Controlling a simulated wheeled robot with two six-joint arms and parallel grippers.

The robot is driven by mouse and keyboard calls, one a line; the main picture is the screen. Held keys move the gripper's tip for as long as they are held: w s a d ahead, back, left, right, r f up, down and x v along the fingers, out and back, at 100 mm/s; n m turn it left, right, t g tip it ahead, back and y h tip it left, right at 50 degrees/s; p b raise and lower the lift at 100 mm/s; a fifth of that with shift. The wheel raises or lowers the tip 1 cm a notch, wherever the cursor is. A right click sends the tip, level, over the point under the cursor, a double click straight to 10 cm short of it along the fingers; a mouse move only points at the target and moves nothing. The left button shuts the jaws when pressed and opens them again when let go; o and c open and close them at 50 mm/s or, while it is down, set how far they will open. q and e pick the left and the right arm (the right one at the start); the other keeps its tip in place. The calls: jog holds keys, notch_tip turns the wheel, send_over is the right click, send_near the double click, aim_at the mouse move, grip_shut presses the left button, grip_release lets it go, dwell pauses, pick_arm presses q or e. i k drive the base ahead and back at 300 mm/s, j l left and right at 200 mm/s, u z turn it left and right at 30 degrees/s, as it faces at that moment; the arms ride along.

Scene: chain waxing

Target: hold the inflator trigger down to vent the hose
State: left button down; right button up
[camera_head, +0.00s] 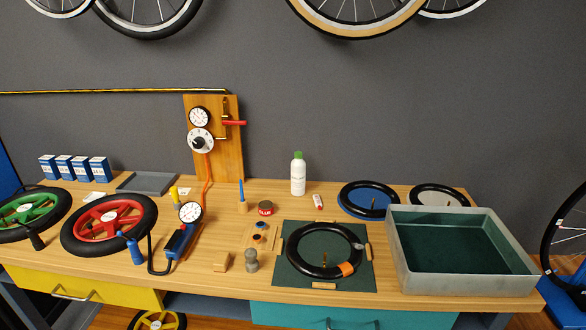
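The inflator (179,241) lies on the bench left of centre, a blue and black body with a round white dial gauge (190,212) at its far end. Its trigger is too small to make out clearly. A black hose (152,262) curves from its near end toward the red wheel, beside a blue piece (132,248). An orange-red hose (206,180) runs down from the wall regulator (200,140) to the bench near the gauge. Neither of my grippers shows in the head view.
A red-rimmed wheel (104,220) and a green-rimmed wheel (29,207) lie left of the inflator. A green mat (290,278) bears a black tyre (326,271). A grey water tank (405,285) occupies the right end.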

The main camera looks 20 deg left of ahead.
aim_at(178, 233)
jog(key=u, duration=1.35)
